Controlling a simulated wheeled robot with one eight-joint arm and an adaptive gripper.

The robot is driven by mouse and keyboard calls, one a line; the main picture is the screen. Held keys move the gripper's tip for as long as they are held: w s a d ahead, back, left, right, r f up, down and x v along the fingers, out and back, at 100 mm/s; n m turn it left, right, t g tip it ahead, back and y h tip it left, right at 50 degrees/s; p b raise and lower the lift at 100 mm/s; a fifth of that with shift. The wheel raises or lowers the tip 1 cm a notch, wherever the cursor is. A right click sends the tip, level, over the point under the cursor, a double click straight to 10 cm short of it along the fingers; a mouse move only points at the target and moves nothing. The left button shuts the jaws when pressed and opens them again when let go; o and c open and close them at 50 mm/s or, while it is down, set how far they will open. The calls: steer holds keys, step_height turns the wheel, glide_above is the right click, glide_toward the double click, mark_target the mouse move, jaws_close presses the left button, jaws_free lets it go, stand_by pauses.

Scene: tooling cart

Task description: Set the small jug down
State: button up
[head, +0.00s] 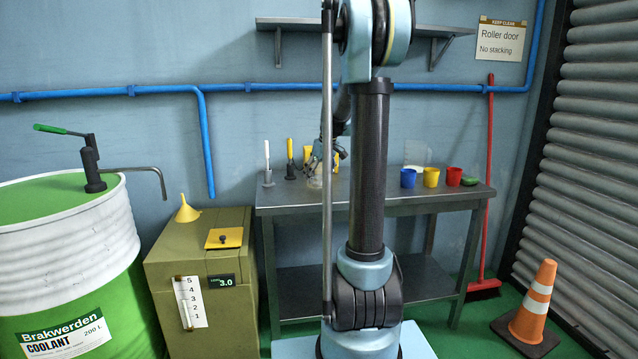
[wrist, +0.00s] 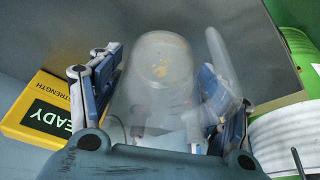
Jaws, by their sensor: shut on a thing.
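The small jug (wrist: 150,85) is a clear, see-through vessel with a handle on its right side in the wrist view. My gripper (wrist: 160,95) is shut around its body, one blue-and-grey finger on each side. In the head view my gripper (head: 326,158) is over the left half of the grey metal bench (head: 290,203), partly hidden by my own arm. The jug (head: 316,178) shows faintly below the fingers. I cannot tell whether its base touches the bench top.
White and yellow upright items (head: 291,158) stand left of the jug. Blue (head: 408,178), yellow (head: 431,178) and red cups stand right, near another clear vessel (head: 416,156). A yellow READY box (wrist: 40,108) shows in the wrist view. An olive cabinet (head: 200,270) and coolant drum (head: 70,250) stand left.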

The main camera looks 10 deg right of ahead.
steer(key=shift+f, duration=1.25)
steer(key=o, duration=1.8)
steer(key=shift+c, duration=0.2)
steer(key=v, duration=1.2)
